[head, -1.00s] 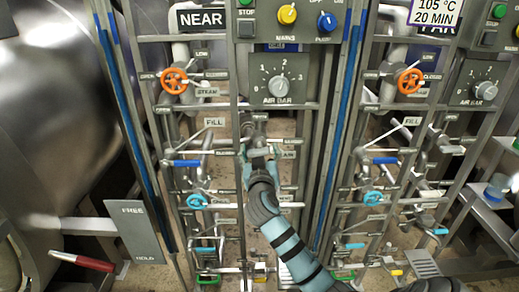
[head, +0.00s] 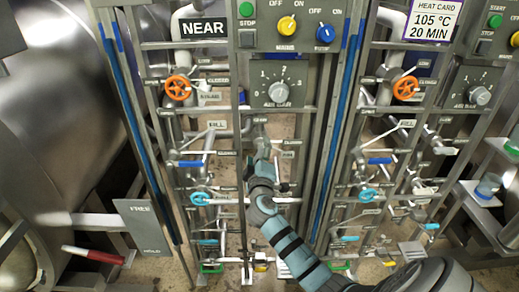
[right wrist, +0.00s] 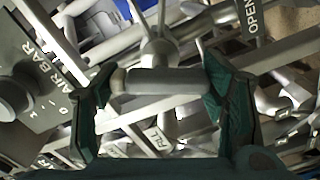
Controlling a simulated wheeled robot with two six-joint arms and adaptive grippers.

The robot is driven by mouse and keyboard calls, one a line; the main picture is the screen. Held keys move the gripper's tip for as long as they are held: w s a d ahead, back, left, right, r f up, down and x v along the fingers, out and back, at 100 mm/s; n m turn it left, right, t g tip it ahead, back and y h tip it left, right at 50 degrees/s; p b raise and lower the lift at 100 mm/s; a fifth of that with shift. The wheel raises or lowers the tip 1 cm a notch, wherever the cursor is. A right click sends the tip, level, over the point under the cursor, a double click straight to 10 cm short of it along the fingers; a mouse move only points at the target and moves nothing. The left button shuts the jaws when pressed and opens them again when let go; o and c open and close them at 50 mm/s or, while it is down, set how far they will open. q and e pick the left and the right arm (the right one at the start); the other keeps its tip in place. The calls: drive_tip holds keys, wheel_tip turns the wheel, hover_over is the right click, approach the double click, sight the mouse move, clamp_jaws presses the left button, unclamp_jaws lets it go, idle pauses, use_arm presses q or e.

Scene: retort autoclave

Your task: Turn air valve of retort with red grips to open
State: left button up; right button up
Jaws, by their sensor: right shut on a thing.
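The air valve's grey bar handle (right wrist: 165,82) lies between the dark green fingers of my right gripper (right wrist: 160,90) in the right wrist view. The fingers hold it at its two ends. In the head view my right gripper (head: 258,166) is at the middle pipe column, below the AIR BAR dial (head: 278,92), and mostly covers the handle. An OPEN label shows beside the valve in the right wrist view (right wrist: 252,18). The red grip (head: 92,255) is on a lever by the FREE/HOLD plate at the far left. My left gripper is out of view.
The NEAR sign (head: 203,27) is above the left column. An orange wheel (head: 178,88), a blue lever (head: 186,163) and a blue wheel (head: 200,198) are left of my gripper. A similar valve column stands to the right. Upright frame posts and pipes crowd both sides.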

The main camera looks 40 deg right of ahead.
drive_tip(key=n+p, duration=0.2)
drive_tip(key=n, duration=0.3)
drive_tip(key=shift+n, duration=0.3)
idle(0.4)
drive_tip(key=o, duration=1.2)
drive_tip(key=shift+w, duration=0.1)
drive_tip(key=shift+c, duration=0.2)
drive_tip(key=shift+s+a+f, duration=0.1)
drive_tip(key=shift+s+a, duration=0.1)
drive_tip(key=shift+s, duration=0.05)
drive_tip(key=v, duration=1.1)
drive_tip(key=shift+s+a, duration=0.2)
